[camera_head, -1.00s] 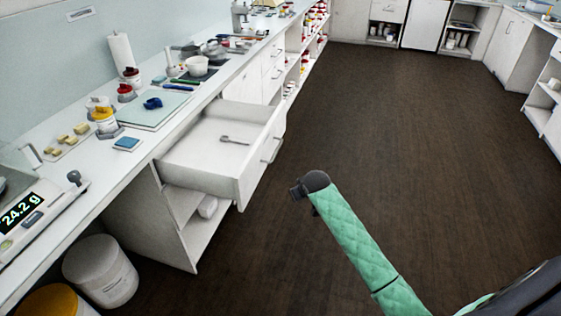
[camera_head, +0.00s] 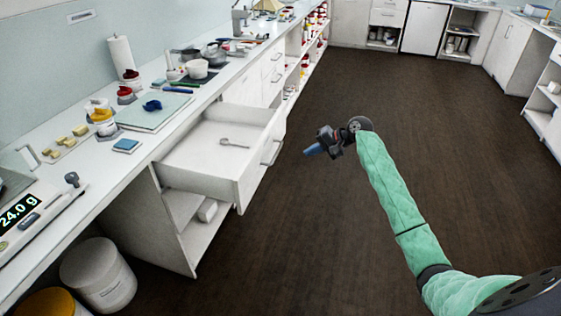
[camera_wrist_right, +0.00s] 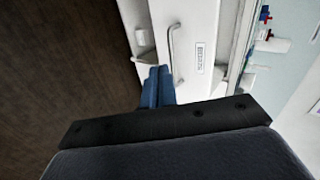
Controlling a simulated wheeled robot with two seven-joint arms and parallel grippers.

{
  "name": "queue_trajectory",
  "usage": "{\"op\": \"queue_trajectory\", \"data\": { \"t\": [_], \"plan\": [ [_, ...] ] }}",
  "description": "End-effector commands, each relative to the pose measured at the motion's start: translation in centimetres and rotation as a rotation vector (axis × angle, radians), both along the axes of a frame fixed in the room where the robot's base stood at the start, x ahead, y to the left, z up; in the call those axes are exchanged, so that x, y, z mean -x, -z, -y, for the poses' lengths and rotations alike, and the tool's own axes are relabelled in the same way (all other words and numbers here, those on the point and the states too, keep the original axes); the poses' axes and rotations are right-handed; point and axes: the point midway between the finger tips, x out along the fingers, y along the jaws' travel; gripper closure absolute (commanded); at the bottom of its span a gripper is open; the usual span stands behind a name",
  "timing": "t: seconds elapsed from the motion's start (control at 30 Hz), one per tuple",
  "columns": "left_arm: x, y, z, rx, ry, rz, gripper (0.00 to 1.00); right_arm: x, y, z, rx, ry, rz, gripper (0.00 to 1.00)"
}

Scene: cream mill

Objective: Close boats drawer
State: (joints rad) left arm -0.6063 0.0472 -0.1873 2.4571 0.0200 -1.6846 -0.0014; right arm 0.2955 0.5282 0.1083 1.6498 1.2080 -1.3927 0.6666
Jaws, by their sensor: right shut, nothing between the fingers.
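The white boats drawer (camera_head: 212,172) stands pulled out from under the counter in the head view, with one small spoon-like tool (camera_head: 233,143) lying in it. Its front carries a bar handle (camera_head: 272,152). In the right wrist view a white drawer front (camera_wrist_right: 193,55) with a handle (camera_wrist_right: 172,45) and a label lies beyond my fingers. My right gripper (camera_head: 312,150) is shut and empty, to the right of the drawer front and apart from it in the head view. Its blue fingers (camera_wrist_right: 158,85) also show in the wrist view. My left gripper is out of view.
The counter (camera_head: 72,190) along the left holds a scale (camera_head: 25,215), a blue-green board (camera_head: 155,112), jars and a paper towel roll (camera_head: 122,55). The dark floor (camera_head: 400,110) is clear to the right.

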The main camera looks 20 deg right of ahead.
Motion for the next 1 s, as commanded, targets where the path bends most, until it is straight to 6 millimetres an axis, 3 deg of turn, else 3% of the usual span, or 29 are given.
{"op": "queue_trajectory", "data": {
  "t": [0.23, 0.43, 0.87, 1.0],
  "plan": [
    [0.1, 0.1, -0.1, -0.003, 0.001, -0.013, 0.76, -0.2, 0.3, -0.3, -0.031, 0.042, -0.045, 1.0],
    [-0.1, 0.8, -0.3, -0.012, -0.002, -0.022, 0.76, -1.4, 1.7, -1.8, -0.031, 0.041, -0.043, 1.0],
    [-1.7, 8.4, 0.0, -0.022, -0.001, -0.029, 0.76, -5.2, 6.3, -6.3, -0.029, 0.04, -0.044, 1.0],
    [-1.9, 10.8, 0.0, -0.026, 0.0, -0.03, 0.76, -6.2, 6.5, -7.4, -0.03, 0.04, -0.042, 1.0]
  ]
}}
